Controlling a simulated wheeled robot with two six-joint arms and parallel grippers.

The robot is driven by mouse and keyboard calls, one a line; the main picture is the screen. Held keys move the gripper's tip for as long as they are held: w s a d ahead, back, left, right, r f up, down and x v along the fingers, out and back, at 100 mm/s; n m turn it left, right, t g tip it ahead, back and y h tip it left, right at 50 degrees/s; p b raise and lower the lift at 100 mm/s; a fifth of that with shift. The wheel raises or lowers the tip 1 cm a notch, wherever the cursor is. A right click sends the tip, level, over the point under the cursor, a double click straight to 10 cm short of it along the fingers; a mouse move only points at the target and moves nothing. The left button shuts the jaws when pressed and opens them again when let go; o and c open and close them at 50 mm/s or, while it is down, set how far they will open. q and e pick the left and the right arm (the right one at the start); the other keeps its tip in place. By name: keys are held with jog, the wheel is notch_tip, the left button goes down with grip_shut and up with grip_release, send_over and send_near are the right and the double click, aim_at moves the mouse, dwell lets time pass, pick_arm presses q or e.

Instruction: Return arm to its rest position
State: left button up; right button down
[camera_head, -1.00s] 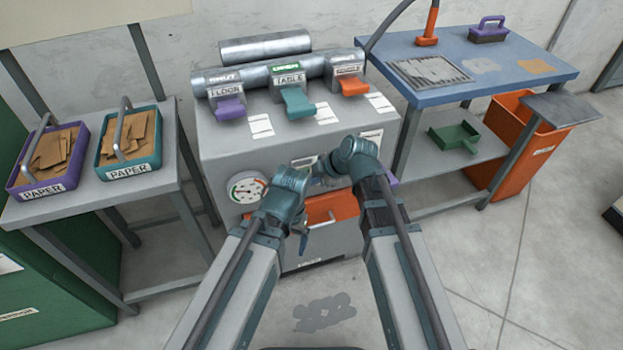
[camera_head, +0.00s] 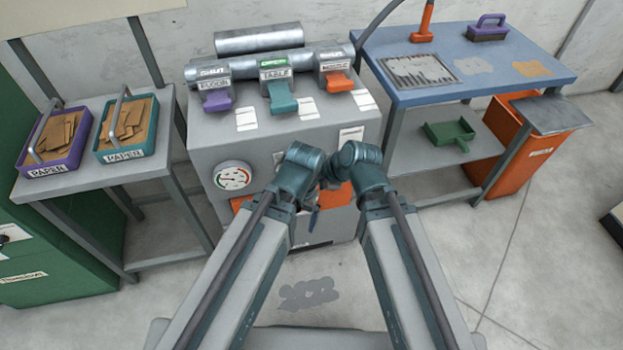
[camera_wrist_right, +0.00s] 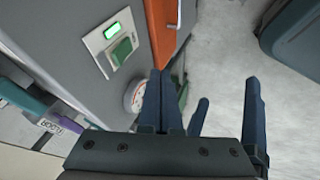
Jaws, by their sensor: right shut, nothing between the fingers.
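My two arms reach forward from the bottom of the head view, their wrists close together in front of the grey machine (camera_head: 275,150). My right wrist (camera_head: 358,165) is bent inward and mostly hides its gripper there. In the right wrist view my right gripper (camera_wrist_right: 161,100) is shut and empty, its fingers together in front of the machine's side. My left wrist (camera_head: 300,172) is just left of the right one. A dark blue part of my left gripper (camera_head: 313,218) shows below it, too small to tell open from shut.
The machine carries a gauge (camera_head: 232,176), an orange front panel (camera_head: 335,196), and purple, teal and orange levers on top. A table with paper trays (camera_head: 125,130) is at left. A blue bench (camera_head: 500,70) and orange bin (camera_head: 530,150) are at right.

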dwell(0.4)
jog(key=s+d+f+m+g+h, duration=0.1)
jog(key=d+f+m+g+h, duration=0.15)
jog(key=d+m, duration=0.75)
jog(key=s+d+f+m+g+h, duration=0.1)
jog(key=s+d+m+h, duration=0.15)
jog(key=d+m, duration=0.75)
jog(key=s+a+n+h, duration=0.2)
jog(key=s+a+n, duration=0.25)
jog(key=a, duration=0.65)
pick_arm(q)
notch_tip(320, 180, up, 17)
jog(key=p, duration=1.7)
pick_arm(e)
notch_tip(320, 180, up, 17)
jog(key=shift+s+m+g, duration=0.35)
jog(key=shift+s+m, duration=0.1)
pick_arm(q)
jog(key=shift+c, duration=0.3)
pick_arm(e)
jog(key=shift+f, duration=0.15)
